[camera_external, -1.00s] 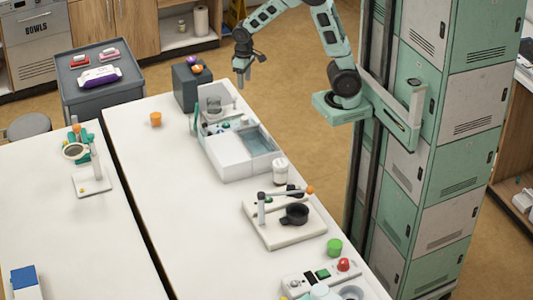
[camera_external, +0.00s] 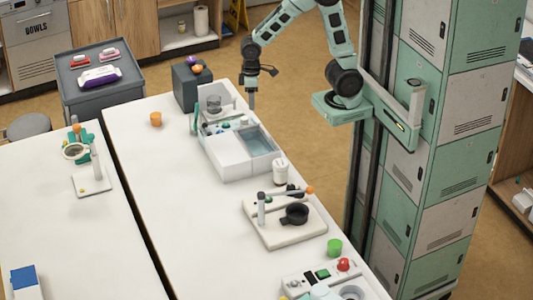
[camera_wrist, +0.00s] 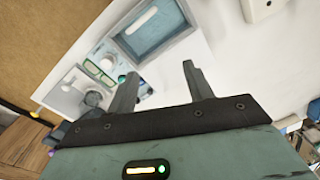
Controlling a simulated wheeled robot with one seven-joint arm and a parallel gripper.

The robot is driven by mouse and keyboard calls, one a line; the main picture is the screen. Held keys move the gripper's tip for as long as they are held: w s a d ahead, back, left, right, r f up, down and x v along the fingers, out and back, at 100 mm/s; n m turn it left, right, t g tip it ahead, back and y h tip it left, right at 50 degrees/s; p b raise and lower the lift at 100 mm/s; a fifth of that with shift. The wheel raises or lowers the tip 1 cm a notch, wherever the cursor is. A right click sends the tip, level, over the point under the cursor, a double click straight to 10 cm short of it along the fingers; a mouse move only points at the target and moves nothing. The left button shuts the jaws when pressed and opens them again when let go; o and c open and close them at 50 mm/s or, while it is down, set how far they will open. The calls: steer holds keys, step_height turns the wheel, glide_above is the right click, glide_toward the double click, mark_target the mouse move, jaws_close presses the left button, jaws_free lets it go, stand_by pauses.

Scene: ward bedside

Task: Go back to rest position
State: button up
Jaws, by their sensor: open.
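My gripper (camera_external: 251,100) hangs at the end of my raised arm, pointing down beside the right edge of the white table, near the white bedside unit (camera_external: 222,160). In the wrist view my gripper (camera_wrist: 160,80) shows two fingers spread apart with nothing between them. The unit with its bluish basin (camera_wrist: 155,28) lies beyond the fingers in that view, and the gripper is apart from it.
A grey cart (camera_external: 100,90) stands behind. Open floor (camera_external: 310,130) lies right of the table.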

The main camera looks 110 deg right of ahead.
steer(key=s+a+n, duration=0.3)
steer(key=a+n, duration=0.1)
steer(key=a, duration=0.5)
steer(key=s+a+n, duration=0.3)
steer(key=a, duration=0.7)
steer(key=s+a+n, duration=0.5)
steer(key=s+a, duration=0.2)
steer(key=s, duration=0.3)
steer(key=shift+s+a+f, duration=0.15)
steer(key=shift+s+f, duration=0.15)
steer(key=shift+s, duration=0.05)
